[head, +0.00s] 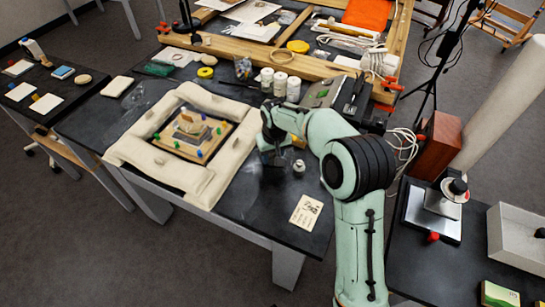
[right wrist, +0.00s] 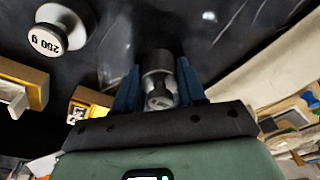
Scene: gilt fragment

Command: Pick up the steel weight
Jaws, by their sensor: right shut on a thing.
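My right gripper (head: 271,158) points down over the dark table, to the right of the padded frame. In the right wrist view its two dark blue fingers (right wrist: 158,88) are closed on the sides of a small steel weight (right wrist: 157,62), a shiny cylinder with a narrower knob. I cannot tell whether this weight touches the table. A second weight (right wrist: 57,32), paler and marked 250 g, stands apart from the fingers; in the head view a small knobbed weight (head: 299,166) stands just right of the gripper. The held weight is hidden in the head view. My left gripper is not in view.
A cream padded border (head: 135,150) surrounds a gilt fragment (head: 190,124) with coloured pins, left of the gripper. White jars (head: 280,84) stand behind. A printed card (head: 306,211) lies near the front edge. Yellow-sided boxes (right wrist: 38,88) are close in the wrist view.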

